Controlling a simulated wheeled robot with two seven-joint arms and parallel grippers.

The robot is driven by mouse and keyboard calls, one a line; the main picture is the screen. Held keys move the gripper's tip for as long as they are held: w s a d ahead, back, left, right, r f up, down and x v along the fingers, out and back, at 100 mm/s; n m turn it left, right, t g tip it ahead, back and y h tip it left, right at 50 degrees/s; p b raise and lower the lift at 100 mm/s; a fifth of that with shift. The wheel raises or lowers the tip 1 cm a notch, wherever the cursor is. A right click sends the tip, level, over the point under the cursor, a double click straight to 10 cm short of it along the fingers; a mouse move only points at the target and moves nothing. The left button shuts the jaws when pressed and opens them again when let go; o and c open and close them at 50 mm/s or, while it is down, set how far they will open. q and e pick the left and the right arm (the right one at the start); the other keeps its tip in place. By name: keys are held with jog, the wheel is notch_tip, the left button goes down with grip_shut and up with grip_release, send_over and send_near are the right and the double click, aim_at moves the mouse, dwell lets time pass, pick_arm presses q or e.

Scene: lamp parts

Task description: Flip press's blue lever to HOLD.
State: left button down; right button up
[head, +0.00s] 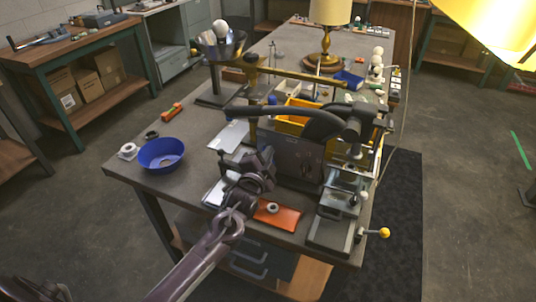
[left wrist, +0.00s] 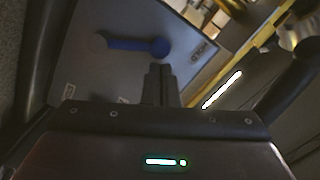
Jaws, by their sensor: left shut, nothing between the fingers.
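The press (head: 298,160) is a dark grey machine with a long black arm, standing on the near part of the workbench. In the left wrist view its grey panel (left wrist: 85,65) fills the upper left. The blue lever (left wrist: 135,45) lies across this panel, its rounder end to the right, near a small label that seems to read HOLD (left wrist: 205,52). Which setting it is in I cannot tell. My left gripper (head: 262,160) is at the press's near left side. Its shut, empty fingers (left wrist: 160,82) are just below the lever's round end, apparently apart from it. The gripper hides the lever in the head view. My right gripper is not in view.
A blue bowl (head: 161,154) and an orange mat (head: 278,216) lie on the workbench. A yellow bin (head: 293,116) stands behind the press. A brass lamp (head: 326,45) stands farther back. The press's black arm (head: 270,113) extends left above my gripper.

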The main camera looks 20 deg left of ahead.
pick_arm(q)
jog(key=s+b, duration=0.1)
jog(key=s, duration=0.6)
jog(key=shift+s+d+r, duration=0.15)
jog(key=shift+s, duration=0.2)
